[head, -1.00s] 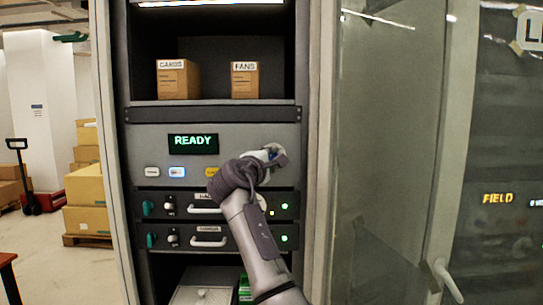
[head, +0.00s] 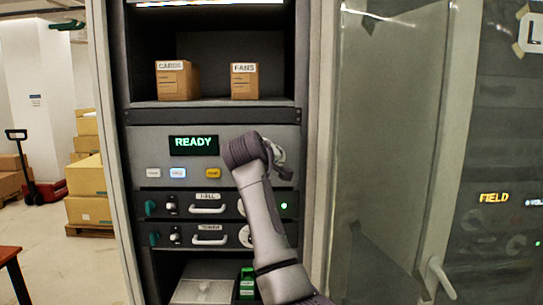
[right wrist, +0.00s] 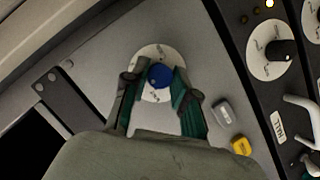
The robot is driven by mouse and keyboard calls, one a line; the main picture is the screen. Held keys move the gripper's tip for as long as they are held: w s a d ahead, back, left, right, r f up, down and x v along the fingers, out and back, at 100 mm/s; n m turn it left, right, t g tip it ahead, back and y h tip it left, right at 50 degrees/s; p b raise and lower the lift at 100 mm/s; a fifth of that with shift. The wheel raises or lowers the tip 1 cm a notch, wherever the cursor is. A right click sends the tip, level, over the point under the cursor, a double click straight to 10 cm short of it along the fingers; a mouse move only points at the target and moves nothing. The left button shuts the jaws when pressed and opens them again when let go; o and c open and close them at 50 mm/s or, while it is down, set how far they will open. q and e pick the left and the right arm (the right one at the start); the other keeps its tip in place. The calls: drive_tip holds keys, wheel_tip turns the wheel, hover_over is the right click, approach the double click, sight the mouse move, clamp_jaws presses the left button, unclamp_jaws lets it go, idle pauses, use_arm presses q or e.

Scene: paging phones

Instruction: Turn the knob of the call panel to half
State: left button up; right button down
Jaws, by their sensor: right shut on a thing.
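The call panel (head: 148,140) is the grey front with a green READY display (head: 193,145) in the rack. Its blue knob (right wrist: 158,76) sits on a round white dial (right wrist: 151,54) in the right wrist view. My right gripper (right wrist: 157,78) is shut on the blue knob, one finger on each side. In the head view my right gripper (head: 278,158) is at the right part of the panel, and my wrist hides the knob. The knob's setting is too small to read. My left gripper is not in view.
White, lit and yellow buttons (head: 213,173) lie left of my wrist. Below are two drawer units with handles (head: 208,209) and small knobs. Boxes marked CARDS (head: 173,80) and FANS (head: 244,81) stand on the shelf above. A glass door (head: 390,150) is at right.

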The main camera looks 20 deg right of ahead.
drive_tip(key=shift+d+m+y+p, duration=0.1)
drive_tip(key=shift+m+y+p, duration=0.25)
drive_tip(key=shift+m+y, duration=0.8)
drive_tip(key=shift+d+m+y+p, duration=0.1)
drive_tip(key=shift+m+y+p, duration=0.4)
drive_tip(key=shift+m, duration=1.05)
drive_tip(key=shift+f+y, duration=0.1)
drive_tip(key=shift+y, duration=0.25)
drive_tip(key=c, duration=0.9)
unclamp_jaws()
drive_tip(key=shift+s, duration=0.1)
drive_tip(key=v, duration=1.2)
drive_tip(key=shift+a+f, duration=0.1)
drive_tip(key=shift+f, duration=0.05)
